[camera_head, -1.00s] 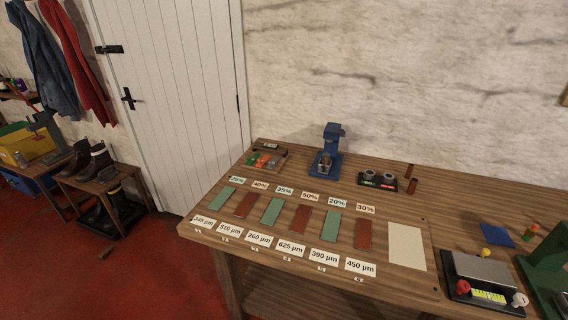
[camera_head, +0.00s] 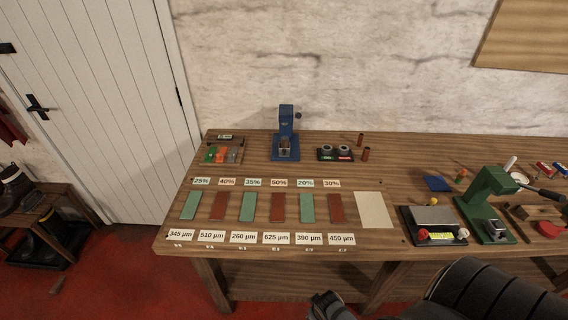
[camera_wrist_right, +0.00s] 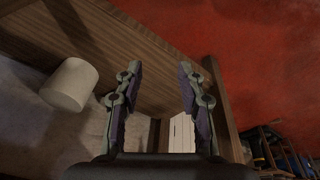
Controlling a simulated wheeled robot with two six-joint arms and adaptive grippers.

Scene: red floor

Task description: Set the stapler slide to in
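I cannot pick out a stapler or its slide for certain in either view. A blue upright device (camera_head: 285,138) stands at the back left of the workbench in the head view, and a green lever press (camera_head: 488,192) stands at the right. My right gripper (camera_wrist_right: 160,90) is open in the right wrist view, with nothing between its two fingers. It is apart from both devices. A dark part of my own arm shows at the bottom of the head view. My left gripper is not in view.
The wooden workbench (camera_head: 230,241) holds red and green strips with labels, a blank cream sheet (camera_head: 374,210), a scale (camera_head: 434,216) and a blue square (camera_head: 437,184). A pale cylinder (camera_wrist_right: 70,85) shows near the wooden structure in the right wrist view. Red floor lies in front.

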